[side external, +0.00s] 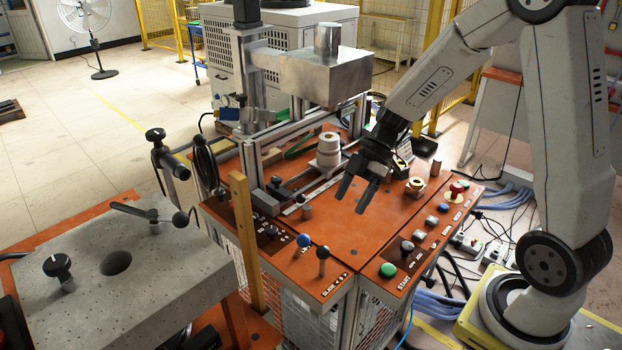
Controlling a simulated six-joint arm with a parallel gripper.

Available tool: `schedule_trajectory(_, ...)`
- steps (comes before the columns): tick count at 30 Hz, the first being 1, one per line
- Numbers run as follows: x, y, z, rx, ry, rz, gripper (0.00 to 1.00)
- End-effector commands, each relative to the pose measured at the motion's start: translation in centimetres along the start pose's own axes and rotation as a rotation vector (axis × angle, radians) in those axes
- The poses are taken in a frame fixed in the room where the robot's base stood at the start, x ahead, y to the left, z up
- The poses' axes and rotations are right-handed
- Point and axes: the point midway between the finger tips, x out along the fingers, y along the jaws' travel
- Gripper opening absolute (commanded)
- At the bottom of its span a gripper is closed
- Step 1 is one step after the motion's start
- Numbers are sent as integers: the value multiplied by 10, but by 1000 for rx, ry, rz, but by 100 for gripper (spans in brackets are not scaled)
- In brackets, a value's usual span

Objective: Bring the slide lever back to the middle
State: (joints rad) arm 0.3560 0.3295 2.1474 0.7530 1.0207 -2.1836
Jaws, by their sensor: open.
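The slide lever (322,262) is a thin metal stalk with a dark round knob. It stands at the front left corner of the orange panel, beside a black label reading SLIDE (338,284). Its stalk looks close to upright; I cannot tell whether it is off its middle. My gripper (351,206) is open and empty, with both dark fingers pointing down over the orange panel. It is behind and to the right of the lever, apart from it.
A green start button (387,270) and several other controls line the front right edge. A wooden post (246,240) rises to the left. The middle of the orange panel (345,236) is clear.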

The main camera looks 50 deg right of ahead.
Motion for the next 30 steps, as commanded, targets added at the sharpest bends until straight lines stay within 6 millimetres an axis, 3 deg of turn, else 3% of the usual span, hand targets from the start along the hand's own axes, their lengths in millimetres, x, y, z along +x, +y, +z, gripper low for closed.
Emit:
schedule_trajectory(20,-3,5,-2,-67,40,6,78)
schedule_trajectory(30,3,-5,1,53,-34,-2,78)
